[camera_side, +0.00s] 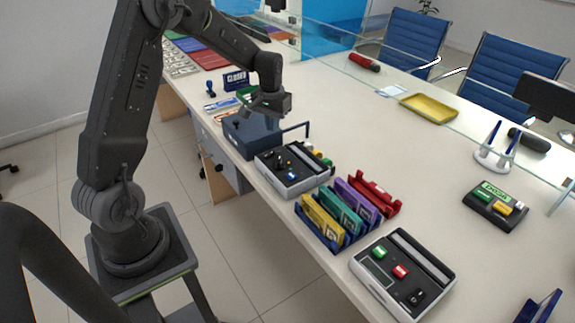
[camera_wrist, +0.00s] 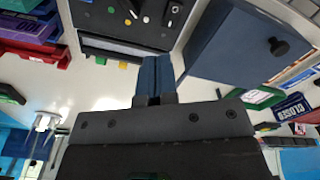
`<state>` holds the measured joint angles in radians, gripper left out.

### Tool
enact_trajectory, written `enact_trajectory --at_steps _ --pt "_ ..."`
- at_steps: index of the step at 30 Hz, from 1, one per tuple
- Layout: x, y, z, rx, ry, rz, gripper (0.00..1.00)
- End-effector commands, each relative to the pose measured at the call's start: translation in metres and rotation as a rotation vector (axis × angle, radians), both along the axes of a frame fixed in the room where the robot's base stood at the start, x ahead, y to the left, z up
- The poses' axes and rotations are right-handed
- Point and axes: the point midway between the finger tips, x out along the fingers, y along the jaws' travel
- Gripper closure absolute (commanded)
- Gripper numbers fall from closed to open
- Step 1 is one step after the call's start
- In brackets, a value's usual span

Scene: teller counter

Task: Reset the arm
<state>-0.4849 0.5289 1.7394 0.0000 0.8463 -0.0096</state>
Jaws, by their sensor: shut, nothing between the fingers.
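My gripper (camera_side: 271,104) hangs above the counter over the dark blue box (camera_side: 250,137), well clear of the counter's surface. In the wrist view, the two blue-grey fingers (camera_wrist: 155,62) lie side by side, closed against each other with nothing between them. The blue box with its dark round knob also shows in the wrist view (camera_wrist: 232,50), to the right of the fingers.
A glass screen (camera_side: 330,62) runs behind. The counter's middle (camera_side: 400,150) is clear.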

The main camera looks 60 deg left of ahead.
Motion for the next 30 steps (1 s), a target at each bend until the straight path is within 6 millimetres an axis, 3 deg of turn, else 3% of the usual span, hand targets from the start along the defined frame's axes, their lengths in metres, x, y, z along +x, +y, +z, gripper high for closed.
enact_trajectory --at_steps 6,15,19,24,30 --pt "-0.027 -0.067 0.080 0.047 -0.104 -0.117 1.00" --pt "-0.105 -0.153 0.151 0.093 -0.258 -0.288 1.00" --pt "-0.146 -0.181 0.166 0.106 -0.327 -0.360 1.00" --pt "-0.192 -0.205 0.170 0.113 -0.404 -0.437 1.00" --pt "-0.218 -0.216 0.167 0.115 -0.450 -0.481 1.00"
